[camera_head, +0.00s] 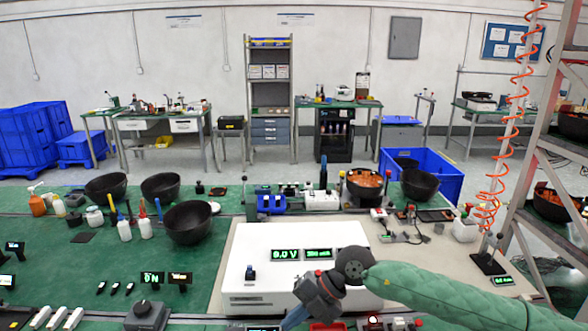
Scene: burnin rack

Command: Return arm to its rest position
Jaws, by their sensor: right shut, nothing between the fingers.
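My right arm (450,295), in a green padded sleeve, comes in from the lower right. Its grey round wrist joint (353,263) is bent, and the dark gripper body hangs down and to the left. My left gripper is not in view.
Black bowls (188,222) and bottles (124,230) stand on the green mat at left. A bowl of orange parts (365,183) stands behind the box. A metal rack frame (535,190) and coiled orange hose (490,200) rise at right. Small devices line the front edge.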

